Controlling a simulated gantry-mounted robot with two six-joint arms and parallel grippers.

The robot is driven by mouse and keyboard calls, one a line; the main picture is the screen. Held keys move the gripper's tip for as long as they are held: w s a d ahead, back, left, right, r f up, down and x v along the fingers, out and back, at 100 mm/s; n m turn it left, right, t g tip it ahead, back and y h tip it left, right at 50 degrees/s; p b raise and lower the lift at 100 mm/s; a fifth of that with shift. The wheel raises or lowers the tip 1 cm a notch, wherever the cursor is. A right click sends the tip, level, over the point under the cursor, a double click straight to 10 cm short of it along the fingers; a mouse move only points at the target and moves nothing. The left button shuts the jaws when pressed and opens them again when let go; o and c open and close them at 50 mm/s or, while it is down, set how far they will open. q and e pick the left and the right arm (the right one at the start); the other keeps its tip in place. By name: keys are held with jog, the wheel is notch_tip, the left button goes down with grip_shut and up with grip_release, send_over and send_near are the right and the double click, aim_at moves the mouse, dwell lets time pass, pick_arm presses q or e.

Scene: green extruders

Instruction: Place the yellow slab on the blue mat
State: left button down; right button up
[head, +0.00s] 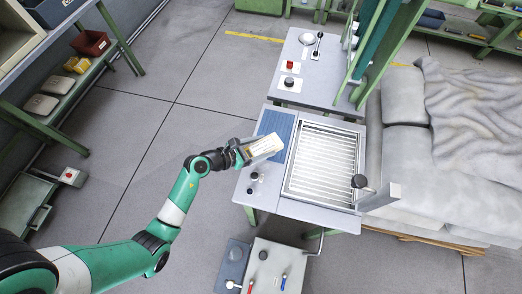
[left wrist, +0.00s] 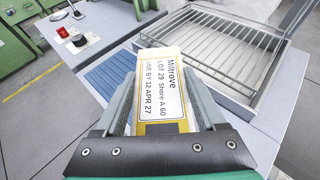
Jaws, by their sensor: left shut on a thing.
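My left gripper (head: 240,154) is shut on the yellow slab (head: 263,148). In the left wrist view the slab (left wrist: 163,92) sits between the two fingers, with a white printed label covering most of its upper face and yellow showing at the edges. The slab is held near the blue mat (head: 276,124), a ribbed strip on the grey table. The mat also shows in the left wrist view (left wrist: 121,68), to the left of and beyond the slab. The slab appears to be above the table; its exact height is hard to tell. My right gripper is not in view.
A metal tray with a wire rack (head: 323,160) stands right of the mat. Black knobs (head: 254,177) stand on the table's near left corner. A control panel with a red button (head: 290,65) lies behind. A green frame and grey-covered stacks bound the right side.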

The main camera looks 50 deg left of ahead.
aim_at(261, 144)
pick_arm(q)
jog(key=a+f, duration=0.1)
jog(key=w+a+f+b, duration=0.1)
jog(key=f, duration=0.1)
jog(key=shift+f, duration=0.15)
jog(key=shift+w+a, duration=0.15)
jog(key=shift+a, duration=0.05)
jog(key=f+b, duration=0.2)
jog(key=f, duration=0.1)
jog(key=f+b, duration=0.1)
jog(key=shift+w+a+f, duration=0.15)
jog(key=shift+a, duration=0.15)
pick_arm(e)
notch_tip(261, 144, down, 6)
pick_arm(q)
jog(key=shift+r, duration=0.2)
grip_release()
jog(key=shift+f, duration=0.15)
jog(key=p+v, duration=0.4)
jog(key=v, duration=0.8)
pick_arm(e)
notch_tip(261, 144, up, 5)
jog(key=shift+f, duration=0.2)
